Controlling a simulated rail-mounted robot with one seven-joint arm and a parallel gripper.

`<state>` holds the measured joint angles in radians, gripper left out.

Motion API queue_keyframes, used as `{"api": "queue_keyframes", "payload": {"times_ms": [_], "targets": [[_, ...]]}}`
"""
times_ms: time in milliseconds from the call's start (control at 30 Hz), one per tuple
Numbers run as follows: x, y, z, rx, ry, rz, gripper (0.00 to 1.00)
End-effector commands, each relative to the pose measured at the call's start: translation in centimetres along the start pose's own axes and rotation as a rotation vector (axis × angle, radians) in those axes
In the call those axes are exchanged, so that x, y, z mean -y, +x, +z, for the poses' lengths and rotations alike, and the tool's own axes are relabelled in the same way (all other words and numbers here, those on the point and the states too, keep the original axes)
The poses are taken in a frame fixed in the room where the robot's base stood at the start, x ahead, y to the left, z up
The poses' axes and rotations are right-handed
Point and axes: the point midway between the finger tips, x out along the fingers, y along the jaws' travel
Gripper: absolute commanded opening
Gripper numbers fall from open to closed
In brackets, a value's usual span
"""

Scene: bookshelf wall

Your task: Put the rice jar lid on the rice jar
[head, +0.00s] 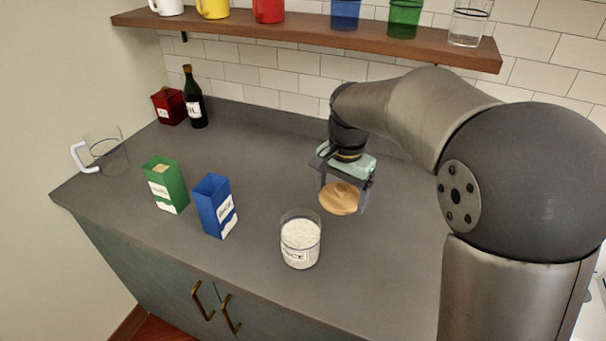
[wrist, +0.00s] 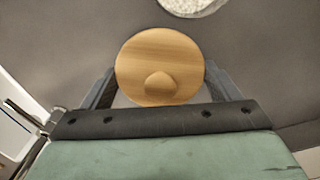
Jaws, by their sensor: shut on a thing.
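The rice jar lid (head: 341,200) is a round light-wood disc with a small knob. My gripper (head: 342,190) is shut on it, one finger at each side of its rim. In the wrist view the lid (wrist: 159,60) sits between the fingers of my gripper (wrist: 160,78), knob facing the camera. I cannot tell for sure how far it is above the counter. The rice jar (head: 300,240) is clear glass with white rice and a label, upright and uncovered, left of and nearer than the lid. Part of it shows at the top of the wrist view (wrist: 190,5).
On the grey counter (head: 260,150) stand a blue box (head: 215,206), a green box (head: 165,184), a glass pitcher (head: 105,150), a dark bottle (head: 194,100) and a red box (head: 168,106). A wooden shelf (head: 310,38) with several mugs and glasses hangs above. Counter between lid and jar is clear.

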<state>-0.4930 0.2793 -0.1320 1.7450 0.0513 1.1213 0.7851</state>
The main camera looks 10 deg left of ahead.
Motion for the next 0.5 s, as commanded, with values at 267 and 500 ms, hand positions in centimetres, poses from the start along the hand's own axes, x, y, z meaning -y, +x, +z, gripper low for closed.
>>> {"api": "queue_keyframes", "payload": {"times_ms": [267, 500], "targets": [[3.9, -5.1, 7.9, -0.008, 0.068, 0.003, 0.6], [4.3, -5.2, 9.2, -0.009, 0.087, 0.006, 0.6]]}}
